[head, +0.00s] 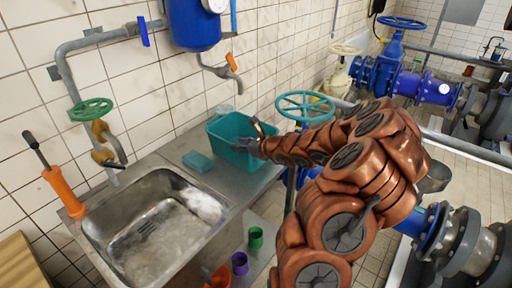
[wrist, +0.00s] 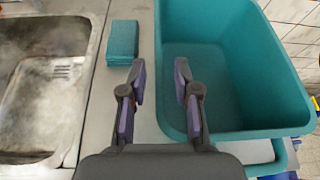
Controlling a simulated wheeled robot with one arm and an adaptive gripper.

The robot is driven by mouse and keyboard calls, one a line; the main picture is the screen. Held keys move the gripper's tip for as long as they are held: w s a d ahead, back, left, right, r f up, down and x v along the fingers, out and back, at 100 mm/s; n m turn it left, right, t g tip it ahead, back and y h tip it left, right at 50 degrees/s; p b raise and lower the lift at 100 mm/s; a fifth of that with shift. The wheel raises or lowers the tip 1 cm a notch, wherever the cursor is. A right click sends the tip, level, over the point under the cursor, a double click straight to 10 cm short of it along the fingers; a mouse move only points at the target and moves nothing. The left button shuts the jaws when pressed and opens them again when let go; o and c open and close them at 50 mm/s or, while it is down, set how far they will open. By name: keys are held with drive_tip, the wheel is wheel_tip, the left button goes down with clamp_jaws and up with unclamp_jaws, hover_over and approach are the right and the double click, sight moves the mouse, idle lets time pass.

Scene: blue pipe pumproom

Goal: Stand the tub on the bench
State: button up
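The teal tub (head: 224,149) is upright at the right end of the metal bench (head: 228,182), near the tiled wall. It also fills the right of the wrist view (wrist: 240,75) and looks empty inside. My gripper (head: 243,146) is at the tub's near side in the head view. In the wrist view my gripper (wrist: 160,90) is open, with one finger on each side of the tub's left rim. No contact with the wall shows. The tub's underside is hidden, so I cannot tell how fully it rests on the bench.
A teal sponge-like block (head: 197,161) lies on the bench between the tub and the sink (head: 155,225). A clear jar (head: 224,109) stands behind the tub. A teal valve wheel (head: 305,105) and blue pipes are close on the right. Green and purple cups (head: 240,263) stand below.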

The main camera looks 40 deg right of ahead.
drive_tip(key=v, duration=0.9)
drive_tip(key=w+a+r+n+g+y, duration=0.15)
drive_tip(key=a+n, duration=0.25)
drive_tip(key=a, duration=0.4)
drive_tip(key=a+r+n+g+y, duration=0.1)
drive_tip(key=a+r+n+y, duration=0.25)
drive_tip(key=a, duration=0.45)
drive_tip(key=s+a+n+g+y, duration=0.2)
drive_tip(key=s+a+n+g, duration=0.4)
drive_tip(key=a+n, duration=0.6)
drive_tip(key=s+a+f+n+g+h, duration=0.15)
drive_tip(key=s+a+n, duration=0.25)
drive_tip(key=s, duration=0.4)
drive_tip(key=s+a+f+n+g+h, duration=0.1)
drive_tip(key=s+a+n+g+h, duration=0.2)
drive_tip(key=s, duration=0.5)
drive_tip(key=s+d+n+g+h, duration=0.2)
drive_tip(key=s+d+n+h, duration=0.3)
drive_tip(key=s, duration=0.5)
drive_tip(key=shift+s+d+n+b, duration=0.4)
drive_tip(key=shift+d+n, duration=0.2)
drive_tip(key=shift+n, duration=0.05)
drive_tip(key=shift+f, duration=0.1)
